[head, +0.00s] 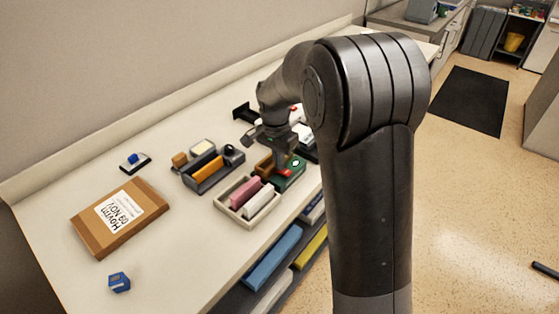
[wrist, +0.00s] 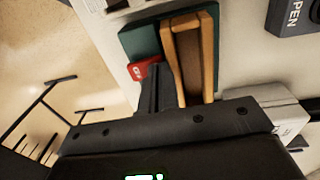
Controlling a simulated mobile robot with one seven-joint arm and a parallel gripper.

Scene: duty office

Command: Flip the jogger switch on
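The jogger is a dark green device (head: 292,180) with a brown wooden holder on it, near the front edge of the counter. Its green base (wrist: 143,40) and wooden holder (wrist: 207,50) also show in the wrist view. The switch is a small red part (wrist: 143,70) with white marking at the jogger's edge; it shows as a red spot (head: 283,173) in the head view. My gripper (wrist: 163,72) has its dark fingers together and empty, right beside the red switch. I cannot tell whether they touch it or which way the switch is set.
A beige tray (head: 232,211) with pink and white blocks stands left of the jogger. A dark organiser (head: 205,183), a brown parcel (head: 90,236) and a blue item (head: 119,282) lie farther left. A shelf with blue and yellow binders (head: 273,258) sits below the counter edge.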

